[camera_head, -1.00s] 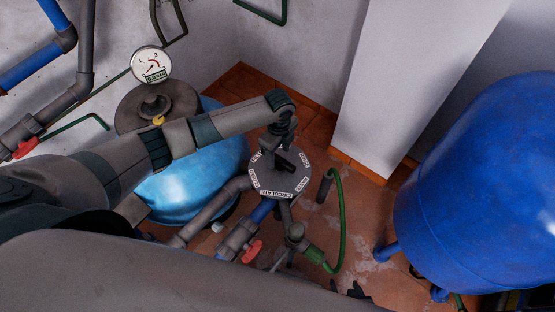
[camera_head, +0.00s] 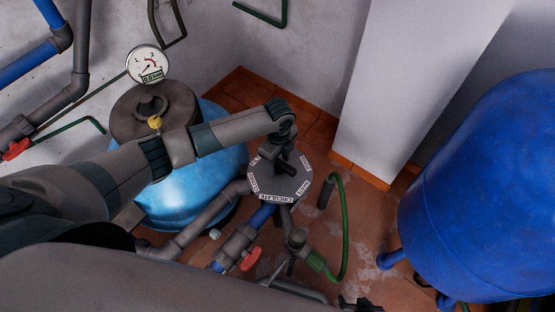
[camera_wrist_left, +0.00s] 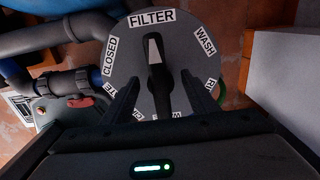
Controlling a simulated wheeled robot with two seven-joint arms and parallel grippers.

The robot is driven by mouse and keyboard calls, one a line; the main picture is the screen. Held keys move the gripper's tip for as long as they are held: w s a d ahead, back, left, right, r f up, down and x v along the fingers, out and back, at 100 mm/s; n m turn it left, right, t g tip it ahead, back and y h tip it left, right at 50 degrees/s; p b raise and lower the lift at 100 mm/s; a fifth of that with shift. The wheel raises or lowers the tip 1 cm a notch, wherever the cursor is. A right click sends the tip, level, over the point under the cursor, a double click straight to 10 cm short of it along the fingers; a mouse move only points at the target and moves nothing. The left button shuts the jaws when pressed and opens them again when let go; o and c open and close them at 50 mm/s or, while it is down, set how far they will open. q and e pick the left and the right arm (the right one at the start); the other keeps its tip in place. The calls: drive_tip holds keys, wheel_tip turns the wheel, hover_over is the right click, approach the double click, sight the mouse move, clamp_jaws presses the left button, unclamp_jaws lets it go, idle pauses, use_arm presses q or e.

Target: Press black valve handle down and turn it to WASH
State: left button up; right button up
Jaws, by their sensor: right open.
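The valve is a grey dial (camera_head: 290,184) with white labels around its rim. In the left wrist view the dial (camera_wrist_left: 178,48) shows FILTER at the top, WASH at upper right and CLOSED at left. The black handle (camera_wrist_left: 155,62) points up to FILTER. My left gripper (camera_wrist_left: 160,80) has its fingers apart, one on each side of the handle, with gaps visible. In the head view my left gripper (camera_head: 278,152) is over the dial and hides part of the handle. Dark tips of my right gripper (camera_head: 356,303) show at the bottom edge; they look open and are away from the valve.
A light blue tank (camera_head: 185,190) stands left of the valve, and a large blue tank (camera_head: 490,190) at right. Grey pipes, a red tap (camera_head: 250,259) and a green hose (camera_head: 342,225) surround the dial. A white pillar (camera_head: 405,80) stands behind.

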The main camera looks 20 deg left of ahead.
use_arm(q)
drive_tip(key=c, duration=0.9)
drive_tip(key=shift+f, duration=0.45)
drive_tip(key=m, duration=0.6)
drive_tip(key=shift+w, duration=0.15)
drive_tip(key=m, duration=0.6)
drive_tip(key=shift+d, duration=0.2)
drive_tip(key=o, duration=1.2)
